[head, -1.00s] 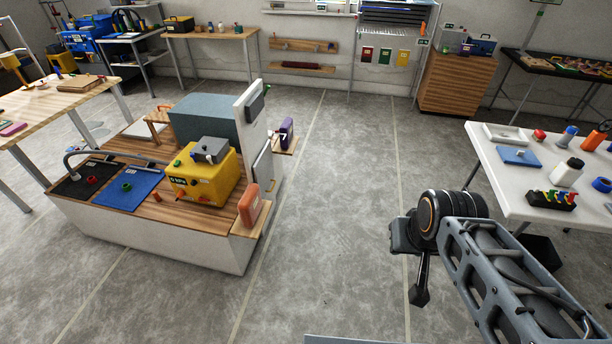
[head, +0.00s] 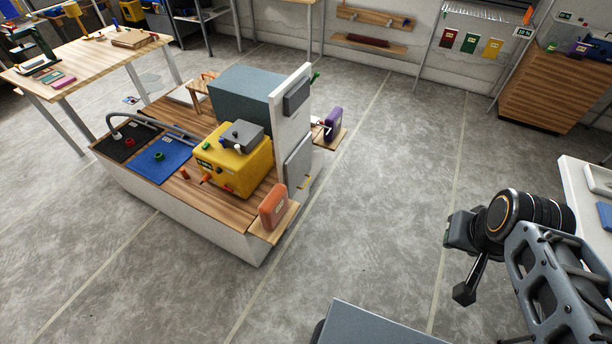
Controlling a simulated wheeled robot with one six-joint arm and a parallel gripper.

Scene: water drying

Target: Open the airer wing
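A grey metal frame (head: 447,55) with thin slats across its top stands against the back wall at upper right. It may be the airer, but I cannot tell its wing apart; its top is cut off by the picture edge. My gripper (head: 464,262), at the end of my grey arm at lower right, is over open floor, far from the frame. Its dark end parts show, but the finger gap is not clear. I see nothing held in it.
A low wood-topped unit (head: 165,215) with a yellow box (head: 232,168) stands at left centre. A white table (head: 577,195) is at the right edge. A wooden drawer cabinet (head: 555,88) stands right of the frame. Grey floor (head: 370,200) is clear between the unit and my arm.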

